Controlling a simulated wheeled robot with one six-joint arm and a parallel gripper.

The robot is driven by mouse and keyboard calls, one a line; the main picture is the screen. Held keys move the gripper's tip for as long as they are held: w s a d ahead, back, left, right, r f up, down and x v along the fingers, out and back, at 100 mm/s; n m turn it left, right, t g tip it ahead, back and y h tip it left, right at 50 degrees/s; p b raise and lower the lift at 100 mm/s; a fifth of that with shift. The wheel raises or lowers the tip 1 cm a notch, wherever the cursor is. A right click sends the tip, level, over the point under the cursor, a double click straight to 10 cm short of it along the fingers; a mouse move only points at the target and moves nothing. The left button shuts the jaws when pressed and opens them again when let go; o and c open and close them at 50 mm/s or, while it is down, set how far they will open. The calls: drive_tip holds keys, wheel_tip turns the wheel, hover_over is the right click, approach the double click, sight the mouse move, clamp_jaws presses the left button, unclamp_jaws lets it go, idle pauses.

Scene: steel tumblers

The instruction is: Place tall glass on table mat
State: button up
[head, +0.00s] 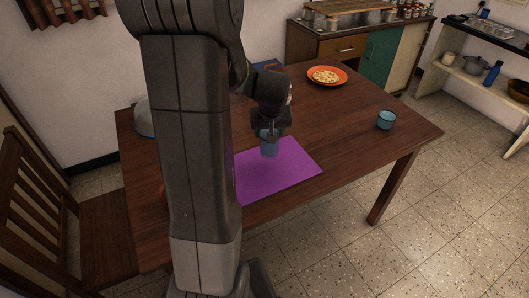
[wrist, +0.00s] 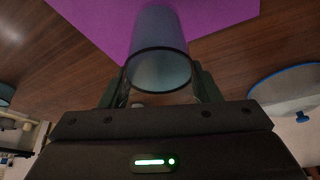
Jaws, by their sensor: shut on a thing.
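The tall glass is a blue-grey tumbler (head: 269,148), upright in the head view. My gripper (head: 270,129) is shut on it near its upper part. In the wrist view the glass (wrist: 160,45) lies between the two fingers (wrist: 162,92), its round rim towards the camera. The purple table mat (head: 285,175) lies flat on the table, and the glass overlaps its back part in the head view. I cannot tell whether the glass base touches the mat. The mat also shows in the wrist view (wrist: 225,15). My arm hides the mat's left side in the head view.
The wooden table (head: 355,125) also bears an orange plate of food (head: 327,76) at the back and a short teal cup (head: 386,120) at the right. A pale blue-rimmed dish (head: 144,122) is partly behind my arm. A wooden chair (head: 45,205) stands at the left.

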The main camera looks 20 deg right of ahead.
sight(269, 145)
drive_tip(key=shift+f, duration=3)
drive_tip(key=shift+f, duration=0.1)
drive_tip(key=o, duration=1.2)
drive_tip(key=shift+o, duration=0.2)
drive_tip(key=shift+r, duration=0.2)
drive_tip(key=v, duration=1.1)
drive_tip(key=shift+s+r, duration=0.25)
drive_tip(key=shift+r, duration=0.1)
drive_tip(key=shift+f, duration=0.15)
